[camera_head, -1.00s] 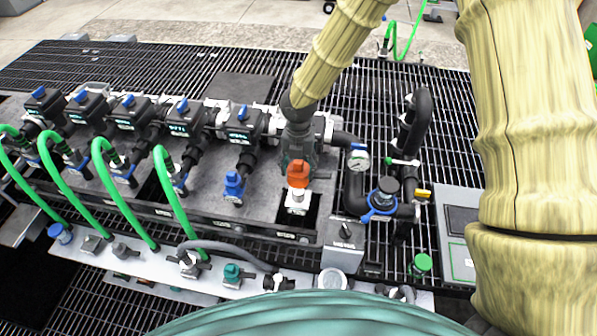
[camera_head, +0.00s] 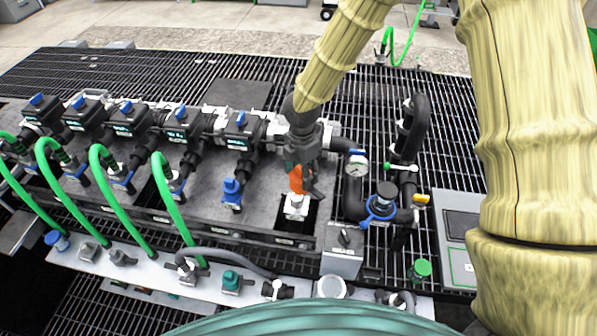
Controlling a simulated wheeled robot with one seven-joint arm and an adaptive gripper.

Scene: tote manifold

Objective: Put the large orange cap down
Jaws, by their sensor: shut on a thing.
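The large orange cap (camera_head: 296,182) is between the fingers of my gripper (camera_head: 303,184), which is shut on it and points down. A dark finger covers the right side of the cap. The cap is directly above a white fitting (camera_head: 296,207) at a dark square opening in the grey manifold deck (camera_head: 262,190). I cannot tell whether cap and fitting touch.
A blue fitting (camera_head: 232,194) stands left of the cap. Green hoses (camera_head: 165,190) arch at the left. A front shelf (camera_head: 150,262) holds several fittings and caps.

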